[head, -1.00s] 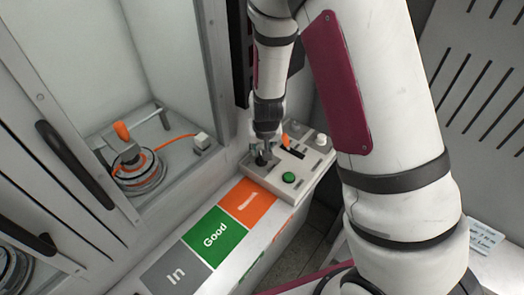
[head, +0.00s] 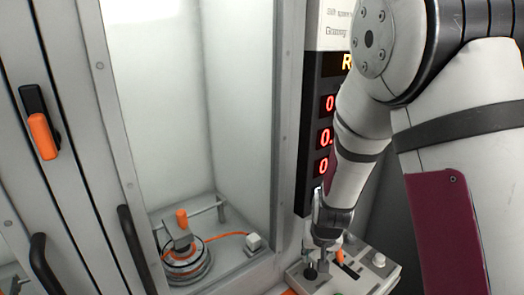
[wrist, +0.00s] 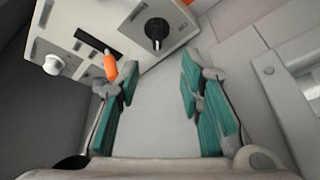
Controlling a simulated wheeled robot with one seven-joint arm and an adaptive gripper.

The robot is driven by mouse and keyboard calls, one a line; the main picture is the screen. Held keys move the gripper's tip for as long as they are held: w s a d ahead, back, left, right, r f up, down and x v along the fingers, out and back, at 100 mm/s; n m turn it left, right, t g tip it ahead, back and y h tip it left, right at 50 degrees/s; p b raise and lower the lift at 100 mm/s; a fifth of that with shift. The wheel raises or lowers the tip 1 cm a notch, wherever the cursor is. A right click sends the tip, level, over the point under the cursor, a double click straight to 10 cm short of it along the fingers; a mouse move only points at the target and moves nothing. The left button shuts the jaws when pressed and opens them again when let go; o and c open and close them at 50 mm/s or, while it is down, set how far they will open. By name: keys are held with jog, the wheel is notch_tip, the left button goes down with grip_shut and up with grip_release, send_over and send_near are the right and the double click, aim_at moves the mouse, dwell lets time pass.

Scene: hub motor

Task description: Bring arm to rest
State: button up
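My gripper (wrist: 152,72) is open, its two teal-padded fingers apart with nothing between them. In the head view my gripper (head: 322,255) is low at the right, over the grey control box (head: 352,266), with my arm bent above it. The box's black knob (wrist: 157,30) lies beyond the fingertips in the wrist view, apart from them. An orange lever (wrist: 110,67) on the box appears beside the left finger; I cannot tell whether they touch.
A glass-fronted cabinet (head: 290,110) with a motor (head: 185,262) and orange cable stands left of my arm. A display panel with red digits (head: 322,140) is behind my arm. Dark door handles (head: 45,262) stick out at the left.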

jog(key=s+r+n+y, duration=0.1)
jog(key=s+r, duration=0.7)
jog(key=r, duration=0.3)
jog(key=s+r+n, duration=0.1)
jog(key=s+r, duration=0.7)
jog(key=r, duration=0.4)
jog(key=s+d+r, duration=0.1)
jog(key=s+r, duration=0.2)
jog(key=s, duration=0.6)
jog(key=shift+s+d+t, duration=0.3)
jog(key=shift+s+d, duration=0.05)
